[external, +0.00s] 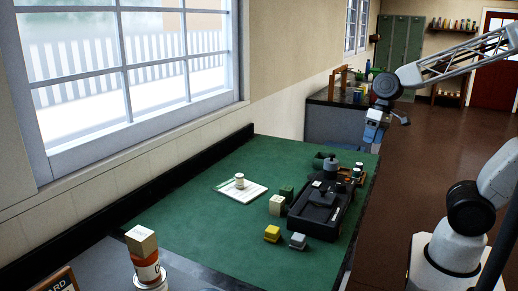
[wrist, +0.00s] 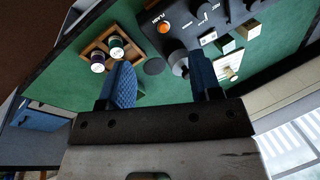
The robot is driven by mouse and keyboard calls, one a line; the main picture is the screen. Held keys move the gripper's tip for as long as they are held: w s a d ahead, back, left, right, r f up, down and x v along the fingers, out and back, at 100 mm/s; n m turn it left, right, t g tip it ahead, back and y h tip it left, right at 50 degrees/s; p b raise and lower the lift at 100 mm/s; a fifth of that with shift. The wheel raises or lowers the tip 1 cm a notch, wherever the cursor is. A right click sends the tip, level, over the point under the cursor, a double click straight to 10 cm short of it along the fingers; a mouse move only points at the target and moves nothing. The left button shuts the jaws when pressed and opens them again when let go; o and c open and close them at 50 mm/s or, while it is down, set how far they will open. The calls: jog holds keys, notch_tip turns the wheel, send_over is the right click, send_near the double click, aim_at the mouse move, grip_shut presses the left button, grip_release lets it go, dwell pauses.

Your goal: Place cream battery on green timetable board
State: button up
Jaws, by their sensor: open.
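A cream block (external: 276,205), which looks like the cream battery, stands on the green bench top left of the black lever box; a cream block also shows in the wrist view (wrist: 249,29). The timetable board (external: 232,193), pale with green edging, lies flat farther left, with a small cream cylinder (external: 239,181) standing on it. The board also shows in the wrist view (wrist: 234,59). My gripper (external: 374,135) is open and empty, high above the bench's far right edge, well away from block and board. Its blue fingers (wrist: 162,84) are spread in the wrist view.
The black lever box (external: 316,213) fills the right of the bench. A dark green block (external: 286,192), yellow block (external: 271,233) and grey block (external: 298,240) stand around it. A wooden tray (wrist: 115,46) holds two jars. The bench left of the board is clear.

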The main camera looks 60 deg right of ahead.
jog(key=s+d+n+t+h, duration=0.1)
jog(key=s+d+n+h, duration=0.2)
jog(key=s, duration=0.4)
jog(key=shift+s+d+r+n, duration=0.2)
jog(key=shift+d+n, duration=0.1)
jog(key=shift+d, duration=0.15)
dwell(0.8)
